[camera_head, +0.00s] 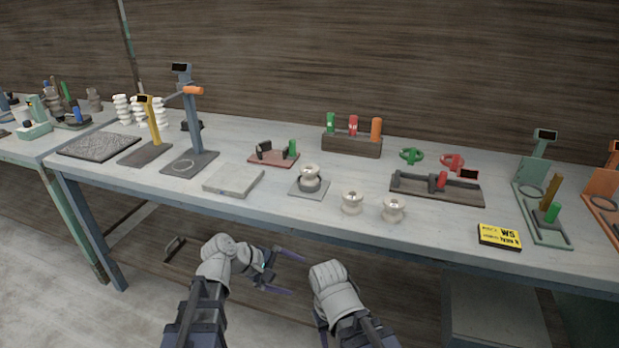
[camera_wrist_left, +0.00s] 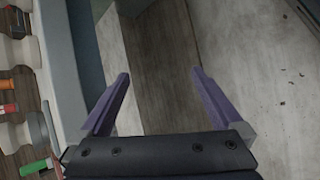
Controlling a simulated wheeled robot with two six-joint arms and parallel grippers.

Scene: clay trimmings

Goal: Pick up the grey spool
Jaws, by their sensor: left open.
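A small spool with a pale top and a darker grey lower part (camera_head: 311,184) stands on a grey square plate (camera_head: 297,189) near the middle of the bench. I cannot tell whether it is one piece or two stacked. Two cream spools (camera_head: 352,202) and (camera_head: 393,209) stand to its right near the front edge. Grey-brown spools (camera_head: 94,99) stand at the far left back. My left gripper (camera_head: 294,275) is open and empty, below and in front of the bench edge. Its open fingers also show in the left wrist view (camera_wrist_left: 160,74).
The bench (camera_head: 270,215) carries a grey slab (camera_head: 234,180), a tall blue-grey stand (camera_head: 192,120), a wooden block with coloured cylinders (camera_head: 352,144) and a yellow box (camera_head: 499,236). White stacked spools (camera_head: 122,109) stand at the back left. The front strip between slab and yellow box is partly clear.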

